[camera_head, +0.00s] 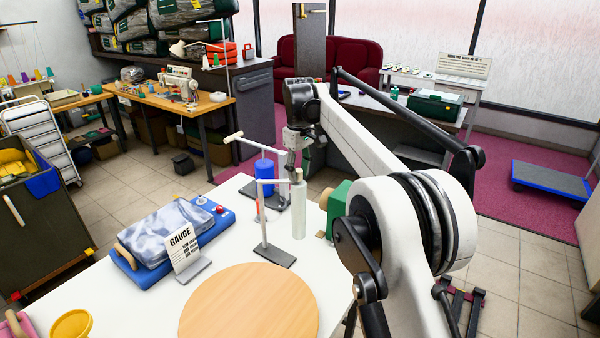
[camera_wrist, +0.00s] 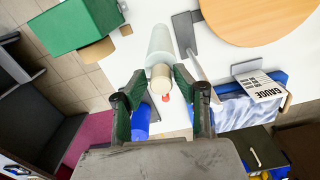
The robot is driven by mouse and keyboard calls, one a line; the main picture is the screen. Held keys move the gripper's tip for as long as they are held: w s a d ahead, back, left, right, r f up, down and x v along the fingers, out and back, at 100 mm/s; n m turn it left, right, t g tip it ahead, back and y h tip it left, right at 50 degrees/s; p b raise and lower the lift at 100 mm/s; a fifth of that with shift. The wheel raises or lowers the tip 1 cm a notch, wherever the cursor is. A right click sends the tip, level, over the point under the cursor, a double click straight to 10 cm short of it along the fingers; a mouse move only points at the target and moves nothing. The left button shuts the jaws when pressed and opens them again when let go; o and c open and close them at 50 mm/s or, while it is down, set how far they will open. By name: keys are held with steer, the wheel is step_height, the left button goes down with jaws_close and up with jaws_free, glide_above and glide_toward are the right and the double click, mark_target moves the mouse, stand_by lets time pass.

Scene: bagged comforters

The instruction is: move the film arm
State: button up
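A small stand with a dark base (camera_head: 274,256) and a thin pale post (camera_head: 262,218) stands on the white table. I cannot tell which part is the film arm.
A bagged comforter (camera_head: 170,232) lies on a blue tray (camera_head: 133,272) beside a GAUGE sign (camera_head: 183,250). A round wooden board (camera_head: 250,308) fills the table front. A green box (camera_head: 337,207) stands right of the roll. A yellow bowl (camera_head: 71,325) is at front left.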

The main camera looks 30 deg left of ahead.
steer(key=shift+o, duration=0.7)
steer(key=shift+r, duration=3.75)
steer(key=shift+d, duration=0.1)
